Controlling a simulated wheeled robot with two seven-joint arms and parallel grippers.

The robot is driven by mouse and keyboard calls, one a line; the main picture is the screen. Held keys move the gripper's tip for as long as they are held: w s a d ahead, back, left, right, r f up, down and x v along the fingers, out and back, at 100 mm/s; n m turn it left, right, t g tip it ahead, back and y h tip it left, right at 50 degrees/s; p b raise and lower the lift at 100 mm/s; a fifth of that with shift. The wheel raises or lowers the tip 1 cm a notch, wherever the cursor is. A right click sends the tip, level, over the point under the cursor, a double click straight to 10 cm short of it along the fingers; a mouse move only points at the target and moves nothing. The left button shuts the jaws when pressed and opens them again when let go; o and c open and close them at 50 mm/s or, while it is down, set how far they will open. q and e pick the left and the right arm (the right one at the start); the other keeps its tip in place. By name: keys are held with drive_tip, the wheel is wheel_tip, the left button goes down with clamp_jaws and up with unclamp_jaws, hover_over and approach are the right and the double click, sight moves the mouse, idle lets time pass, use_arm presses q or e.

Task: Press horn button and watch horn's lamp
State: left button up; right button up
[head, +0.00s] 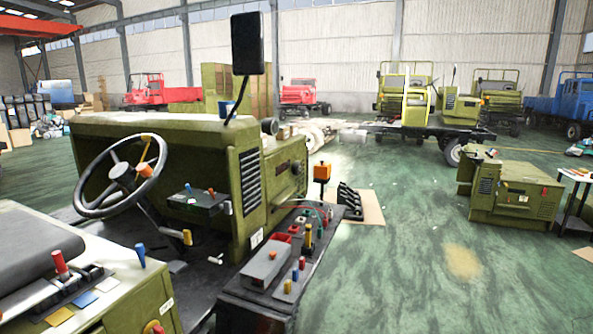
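The green vehicle chassis (185,150) stands at the left, with a black steering wheel (84,197) whose hub (122,173) carries an orange knob at its right. A small dark control box (200,200) with blue and orange knobs sits right of the wheel. A black side console (240,287) at the lower middle carries several red, blue, yellow and orange buttons and levers. Neither gripper is in view.
A seat (30,245) and a green side panel (125,300) with a red lever (60,263) fill the lower left. A black mirror (248,43) rises above the hood. A green engine unit (515,195) stands at the right.

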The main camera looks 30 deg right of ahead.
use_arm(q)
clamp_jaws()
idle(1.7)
